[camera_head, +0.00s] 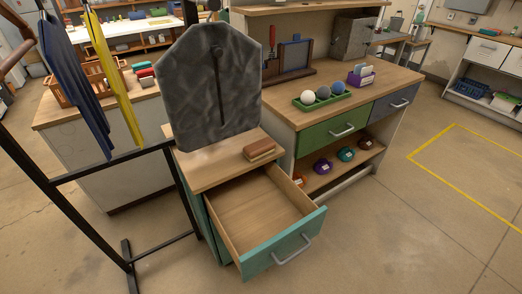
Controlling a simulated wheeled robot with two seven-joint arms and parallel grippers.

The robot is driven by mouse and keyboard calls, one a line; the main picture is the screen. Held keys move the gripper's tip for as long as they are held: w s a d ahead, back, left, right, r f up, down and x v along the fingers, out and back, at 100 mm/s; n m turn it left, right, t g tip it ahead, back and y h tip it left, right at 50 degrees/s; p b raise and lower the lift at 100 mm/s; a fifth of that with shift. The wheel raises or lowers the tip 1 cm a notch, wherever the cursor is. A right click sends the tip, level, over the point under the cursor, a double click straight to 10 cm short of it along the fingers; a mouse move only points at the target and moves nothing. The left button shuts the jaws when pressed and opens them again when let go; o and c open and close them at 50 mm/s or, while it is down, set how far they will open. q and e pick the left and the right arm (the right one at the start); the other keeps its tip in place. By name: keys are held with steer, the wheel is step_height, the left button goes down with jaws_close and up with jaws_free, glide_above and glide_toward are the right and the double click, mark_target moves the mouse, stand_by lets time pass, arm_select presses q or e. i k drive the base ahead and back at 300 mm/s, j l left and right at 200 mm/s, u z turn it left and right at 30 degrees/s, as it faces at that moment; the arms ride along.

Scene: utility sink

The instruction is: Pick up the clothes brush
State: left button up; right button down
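A small brown wooden block with a darker lower layer, which looks like the clothes brush (259,150), lies flat on the wooden top of a teal cabinet (202,171). Neither of my grippers is in view.
A black rack (92,166) with blue and yellow cloths stands at the left. A workbench (397,84) behind holds a green tray of balls (321,100) and a purple holder (361,79). Floor at front right is clear, with yellow lines.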

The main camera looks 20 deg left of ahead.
mark_target(253, 151)
steer(key=i+l+u, duration=0.15)
steer(key=u, duration=0.25)
steer(key=i+l+u, duration=0.15)
steer(key=l+u, duration=0.25)
steer(key=i+l+u, duration=0.1)
steer(key=l+u, duration=0.3)
steer(key=j, duration=0.15)
